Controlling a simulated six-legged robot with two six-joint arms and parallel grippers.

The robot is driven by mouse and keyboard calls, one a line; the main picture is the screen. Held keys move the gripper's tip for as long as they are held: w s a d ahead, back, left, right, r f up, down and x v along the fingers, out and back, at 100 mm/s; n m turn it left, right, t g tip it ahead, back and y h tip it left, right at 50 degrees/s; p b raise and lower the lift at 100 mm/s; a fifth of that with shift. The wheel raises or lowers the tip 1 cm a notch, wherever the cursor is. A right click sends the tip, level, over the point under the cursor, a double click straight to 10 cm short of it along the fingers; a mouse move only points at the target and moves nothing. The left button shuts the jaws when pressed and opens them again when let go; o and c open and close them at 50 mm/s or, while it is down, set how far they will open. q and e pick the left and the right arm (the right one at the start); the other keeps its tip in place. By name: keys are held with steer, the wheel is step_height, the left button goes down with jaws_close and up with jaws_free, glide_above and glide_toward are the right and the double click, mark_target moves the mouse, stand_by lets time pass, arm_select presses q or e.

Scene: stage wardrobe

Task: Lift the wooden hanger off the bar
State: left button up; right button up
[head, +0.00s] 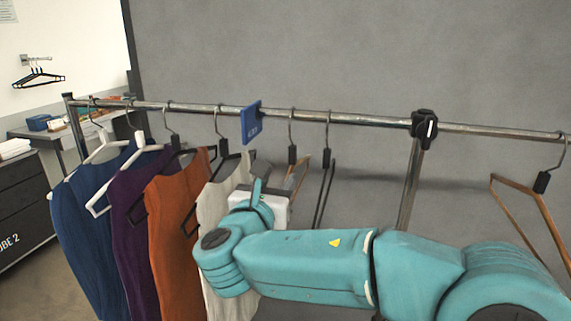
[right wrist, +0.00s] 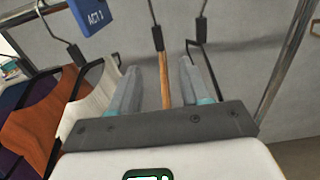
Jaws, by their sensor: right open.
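A wooden hanger (head: 302,174) with a black neck hangs by its metal hook from the bar (head: 360,119), just right of the blue divider tag. In the right wrist view the wooden hanger (right wrist: 164,82) runs edge-on between the two fingers of my right gripper (right wrist: 158,70). The fingers are open, one on each side of it, with visible gaps. Another wooden hanger (head: 546,214) hangs empty at the far right of the bar. My left gripper is not in view.
A blue tag (head: 251,123) sits on the bar. Left of it hang blue, purple, orange (head: 172,225) and cream garments. An empty black hanger (head: 326,185) is just right of the wooden one. A rack post (head: 411,185) with a black clamp stands further right.

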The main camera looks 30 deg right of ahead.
mark_target(292, 156)
steer(key=p+x, duration=0.2)
steer(key=x, duration=1.1)
steer(key=shift+a+p, duration=0.15)
steer(key=shift+p, duration=0.25)
steer(key=shift+w+d+f, duration=0.1)
steer(key=shift+w+d, duration=0.35)
steer(key=shift+w, duration=0.05)
jaws_close()
steer(key=shift+r+p, duration=1.35)
steer(key=shift+r, duration=0.4)
